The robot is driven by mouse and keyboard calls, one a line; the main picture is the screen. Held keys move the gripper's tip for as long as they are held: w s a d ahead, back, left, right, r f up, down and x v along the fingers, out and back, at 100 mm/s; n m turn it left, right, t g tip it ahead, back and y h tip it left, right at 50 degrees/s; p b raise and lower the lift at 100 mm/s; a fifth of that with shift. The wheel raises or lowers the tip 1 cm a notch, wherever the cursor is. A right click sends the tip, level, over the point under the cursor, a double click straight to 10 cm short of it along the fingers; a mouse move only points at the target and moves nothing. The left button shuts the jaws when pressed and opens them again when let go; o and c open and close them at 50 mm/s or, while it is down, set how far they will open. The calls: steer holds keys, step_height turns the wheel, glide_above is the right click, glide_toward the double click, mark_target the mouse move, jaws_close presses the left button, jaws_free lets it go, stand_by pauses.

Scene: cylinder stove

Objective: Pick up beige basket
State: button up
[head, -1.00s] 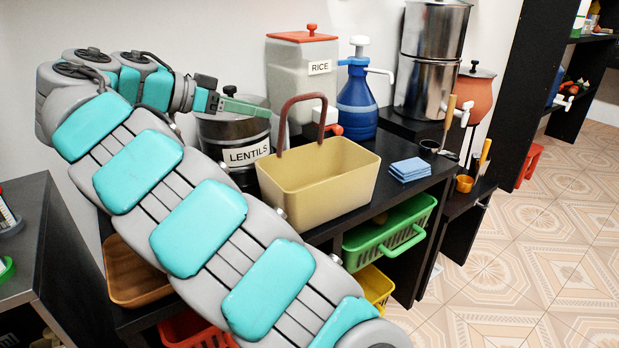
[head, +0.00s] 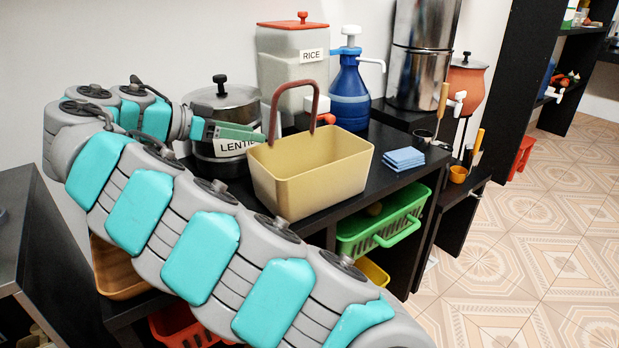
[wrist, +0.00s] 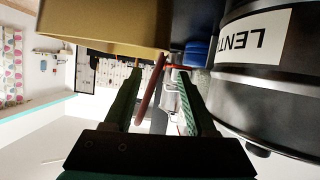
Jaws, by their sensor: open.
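The beige basket (head: 315,180) stands upright on the dark counter in the head view, its reddish-brown arched handle (head: 273,112) raised. My gripper (head: 258,133) comes in from the left, its green fingers level with the handle's left side, above the basket's rim. In the wrist view my gripper (wrist: 157,72) is open, and the handle (wrist: 150,95) shows between the two fingers, with no clear contact. The basket's wall (wrist: 100,25) fills the top of that view. How deep the handle sits between the fingers is hard to tell.
The lentils pot (head: 212,135) stands close behind and left of the basket; it also shows in the wrist view (wrist: 265,85). The rice container (head: 292,68) and blue pump bottle (head: 349,95) are behind. Blue cloths (head: 404,159) lie right. A green basket (head: 385,222) is below.

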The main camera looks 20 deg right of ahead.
steer(key=shift+x, duration=0.8)
glide_above(278, 163)
steer(key=shift+f+p, duration=0.3)
steer(key=shift+f, duration=0.95)
steer(key=shift+c, duration=0.3)
jaws_close()
